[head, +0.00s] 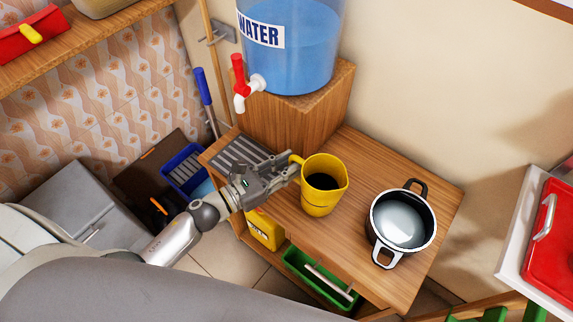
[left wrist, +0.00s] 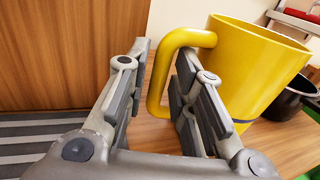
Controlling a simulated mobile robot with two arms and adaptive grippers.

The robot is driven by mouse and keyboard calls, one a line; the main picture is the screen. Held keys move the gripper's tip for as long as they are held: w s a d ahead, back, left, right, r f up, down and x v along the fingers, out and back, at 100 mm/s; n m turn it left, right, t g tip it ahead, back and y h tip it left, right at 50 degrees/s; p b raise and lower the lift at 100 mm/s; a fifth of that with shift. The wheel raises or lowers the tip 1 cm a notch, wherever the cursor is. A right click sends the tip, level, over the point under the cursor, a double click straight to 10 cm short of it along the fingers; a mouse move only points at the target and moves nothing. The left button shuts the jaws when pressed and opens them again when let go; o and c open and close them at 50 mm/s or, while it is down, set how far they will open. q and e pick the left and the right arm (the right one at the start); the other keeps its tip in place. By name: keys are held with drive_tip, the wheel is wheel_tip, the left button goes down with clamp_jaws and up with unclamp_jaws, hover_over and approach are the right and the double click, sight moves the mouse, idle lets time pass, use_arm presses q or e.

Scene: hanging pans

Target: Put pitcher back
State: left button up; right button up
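The yellow pitcher (head: 322,186) stands upright on the wooden table (head: 368,158), with a dark inside. Its handle points left toward my left gripper (head: 287,168). In the left wrist view, the pitcher (left wrist: 245,70) fills the upper right. My left gripper (left wrist: 160,75) is open, its two fingers apart, with the handle's outer bar showing between them. One finger overlaps the handle's opening; I cannot tell whether the fingers touch it. My right gripper is not in view.
A black-and-white pot (head: 403,225) stands on the table right of the pitcher. A blue water dispenser (head: 295,55) with a red tap sits on a wooden block (head: 300,115) behind. A grey slotted drip grate (head: 240,150) lies left of the pitcher. A green bin (head: 318,280) is below.

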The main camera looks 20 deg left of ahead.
use_arm(q)
drive_tip(key=shift+o, duration=0.4)
drive_tip(key=shift+r, duration=0.15)
drive_tip(key=shift+s+a, duration=0.15)
drive_tip(key=shift+s, duration=0.1)
drive_tip(key=b+v, duration=0.2)
drive_tip(key=v, duration=0.9)
drive_tip(key=shift+s+a+b, duration=0.15)
drive_tip(key=shift+b, duration=0.15)
